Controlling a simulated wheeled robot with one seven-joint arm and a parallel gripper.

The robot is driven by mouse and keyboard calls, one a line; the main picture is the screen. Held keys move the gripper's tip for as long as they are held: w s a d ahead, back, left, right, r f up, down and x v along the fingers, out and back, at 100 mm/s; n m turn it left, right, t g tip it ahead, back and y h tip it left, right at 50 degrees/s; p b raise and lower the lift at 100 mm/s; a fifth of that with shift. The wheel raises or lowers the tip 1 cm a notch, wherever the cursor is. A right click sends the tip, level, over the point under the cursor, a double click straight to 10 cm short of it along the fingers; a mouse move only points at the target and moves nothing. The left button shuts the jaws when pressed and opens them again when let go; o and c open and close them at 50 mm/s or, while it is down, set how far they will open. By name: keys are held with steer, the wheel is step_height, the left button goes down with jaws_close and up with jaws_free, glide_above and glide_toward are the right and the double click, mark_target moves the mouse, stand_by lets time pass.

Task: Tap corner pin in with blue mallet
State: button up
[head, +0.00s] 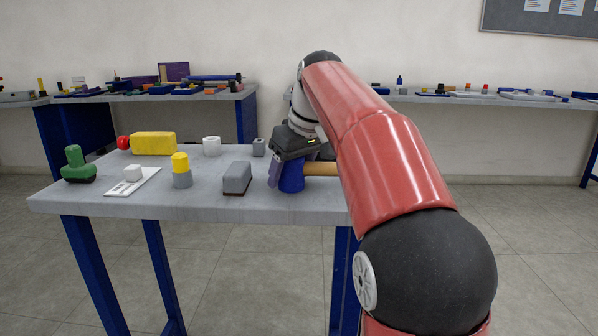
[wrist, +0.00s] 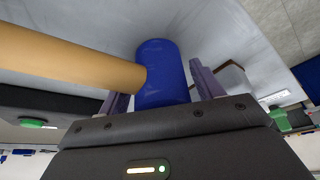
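The blue mallet has a blue cylindrical head (head: 291,179) and a tan wooden handle (head: 322,169) pointing right in the head view, partly behind my arm. My gripper (head: 283,172) is over the mallet head near the right end of the table. In the wrist view, the mallet head (wrist: 163,72) is between the two purple fingers of my gripper (wrist: 162,92), and the handle (wrist: 65,62) runs left. Whether both fingers press on the head is unclear. I cannot pick out the corner pin with certainty.
The grey table (head: 120,205) also holds a yellow-topped grey cylinder (head: 180,178), a grey block (head: 236,178), a yellow box (head: 154,143), a white ring (head: 212,146), a green object (head: 77,165) and a white plate (head: 133,183) with a cube. Cluttered benches stand behind.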

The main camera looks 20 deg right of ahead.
steer(key=c, duration=1.1)
steer(key=shift+o, duration=0.2)
steer(key=shift+r, duration=0.2)
